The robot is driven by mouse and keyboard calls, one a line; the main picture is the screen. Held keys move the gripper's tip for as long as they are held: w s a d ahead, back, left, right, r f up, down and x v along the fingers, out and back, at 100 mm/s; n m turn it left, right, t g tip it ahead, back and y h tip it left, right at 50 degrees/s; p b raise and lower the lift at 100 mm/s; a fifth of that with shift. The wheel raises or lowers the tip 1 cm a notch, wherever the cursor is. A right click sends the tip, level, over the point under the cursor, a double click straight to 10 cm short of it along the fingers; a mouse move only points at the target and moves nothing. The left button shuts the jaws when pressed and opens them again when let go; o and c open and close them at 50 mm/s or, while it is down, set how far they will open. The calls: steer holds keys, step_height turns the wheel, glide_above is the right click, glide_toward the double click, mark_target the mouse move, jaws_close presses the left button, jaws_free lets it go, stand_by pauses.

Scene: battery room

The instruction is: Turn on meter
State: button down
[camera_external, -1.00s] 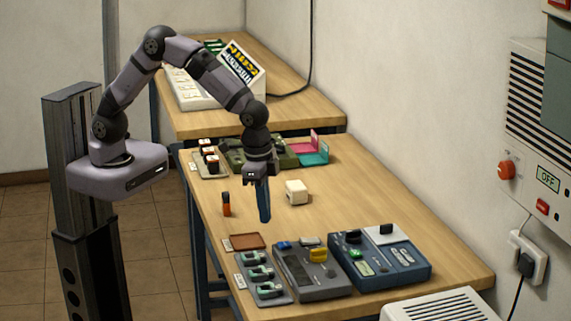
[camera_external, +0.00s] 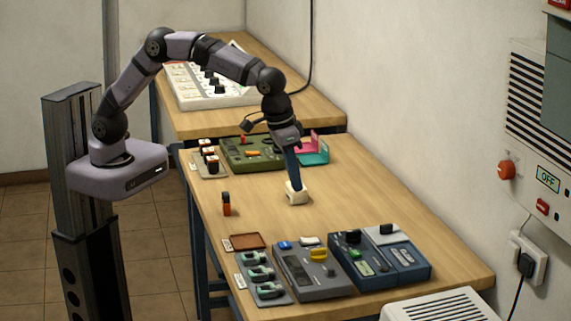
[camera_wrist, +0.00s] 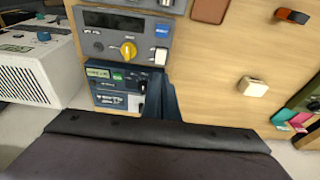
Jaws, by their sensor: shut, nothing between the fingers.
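The meter (camera_external: 308,285) is a grey box at the front of the near bench, with a dark, blank display. It has a yellow knob (camera_external: 318,255), a blue button (camera_external: 285,245) and a white button (camera_external: 310,240). In the wrist view the meter (camera_wrist: 105,45) is at the top left, with the yellow knob (camera_wrist: 128,50), blue button (camera_wrist: 162,28) and white button (camera_wrist: 160,56). My gripper (camera_external: 293,182) is shut and empty, pointing down, behind the meter. Its blue fingers also show in the wrist view (camera_wrist: 167,98), apart from the meter.
A white block (camera_external: 297,195) lies near the gripper in the outside view; the wrist view shows it apart. Blue instruments (camera_external: 382,275) stand right of the meter, and a clip tray (camera_external: 270,293) stands left. An orange-black item (camera_external: 227,205) stands upright. Open wood lies behind the meter.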

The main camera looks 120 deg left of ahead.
steer(key=shift+f, duration=0.1)
steer(key=p, duration=0.4)
glide_above(303, 240)
steer(key=x, duration=0.3)
steer(key=s+d+x, duration=0.1)
steer(key=x, duration=0.3)
steer(key=s+x, duration=0.1)
steer(key=x, duration=0.3)
steer(key=shift+d+f, duration=0.35)
steer(key=shift+f, duration=0.05)
steer(key=shift+x, duration=0.95)
steer(key=shift+s+d, duration=0.15)
steer(key=shift+d, duration=0.05)
steer(key=shift+f, duration=0.1)
steer(key=shift+s+d+f+b, duration=0.1)
steer(key=shift+f+b, duration=0.25)
steer(key=shift+f, duration=0.05)
steer(key=shift+r, duration=0.15)
steer(key=shift+w+a+r+p, duration=0.3)
steer(key=shift+w+a+r, duration=0.05)
steer(key=shift+w+a, duration=0.15)
